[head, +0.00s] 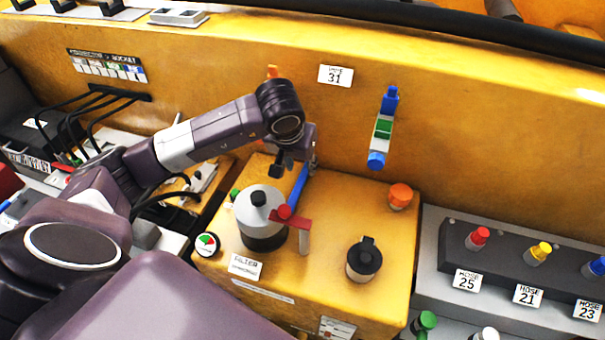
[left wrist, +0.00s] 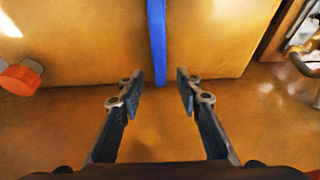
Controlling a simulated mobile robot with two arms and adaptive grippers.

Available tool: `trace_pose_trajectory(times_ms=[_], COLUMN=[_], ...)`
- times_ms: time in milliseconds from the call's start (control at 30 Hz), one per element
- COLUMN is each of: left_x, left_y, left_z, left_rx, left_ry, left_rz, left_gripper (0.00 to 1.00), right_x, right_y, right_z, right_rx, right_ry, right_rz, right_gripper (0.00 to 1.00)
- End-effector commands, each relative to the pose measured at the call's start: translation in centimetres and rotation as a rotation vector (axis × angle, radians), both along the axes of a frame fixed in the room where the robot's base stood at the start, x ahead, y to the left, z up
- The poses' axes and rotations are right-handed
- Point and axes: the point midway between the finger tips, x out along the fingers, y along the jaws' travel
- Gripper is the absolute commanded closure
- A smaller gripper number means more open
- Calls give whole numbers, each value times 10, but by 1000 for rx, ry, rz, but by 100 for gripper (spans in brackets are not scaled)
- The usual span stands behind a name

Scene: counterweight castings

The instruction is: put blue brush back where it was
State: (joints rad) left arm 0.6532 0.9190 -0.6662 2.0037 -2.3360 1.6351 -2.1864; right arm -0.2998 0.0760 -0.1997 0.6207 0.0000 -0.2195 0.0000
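A slim blue bar, which I take as the blue brush (head: 298,186), stands at a slant on the yellow box by the back wall, behind the grey-topped canister. No bristles can be made out. My left gripper (head: 293,168) is at its upper end. In the left wrist view the blue brush (left wrist: 157,42) runs down from the top edge, in line with the gap of my left gripper (left wrist: 160,78). The fingers are apart, with clear space on both sides of the blue bar. My right gripper is not in view.
The yellow box (head: 330,200) carries a grey-topped canister (head: 262,230) with a red-handled valve (head: 293,217) beside it, a black-capped pot (head: 363,262) and an orange knob (head: 400,195). A blue-green fitting (head: 383,130) is on the wall. Coloured hose plugs (head: 478,238) stand at right.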

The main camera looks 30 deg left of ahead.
Motion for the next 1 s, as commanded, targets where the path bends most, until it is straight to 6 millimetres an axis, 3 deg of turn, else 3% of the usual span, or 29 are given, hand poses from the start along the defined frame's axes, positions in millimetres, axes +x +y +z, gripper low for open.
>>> trace_pose_trajectory(times_ms=[100, 300, 1000], left_x=[-8, -19, -22], left_y=[-2, -5, -5], left_z=[23, 47, 57], left_rx=[1, -2, 0], left_ry=[-6, -1, 1], left_rz=[0, -1, 0], left_gripper=[68, 68, 68], right_x=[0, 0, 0], right_y=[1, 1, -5], right_z=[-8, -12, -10], right_rx=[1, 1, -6], right_ry=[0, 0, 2], right_rz=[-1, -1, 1], right_gripper=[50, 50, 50])
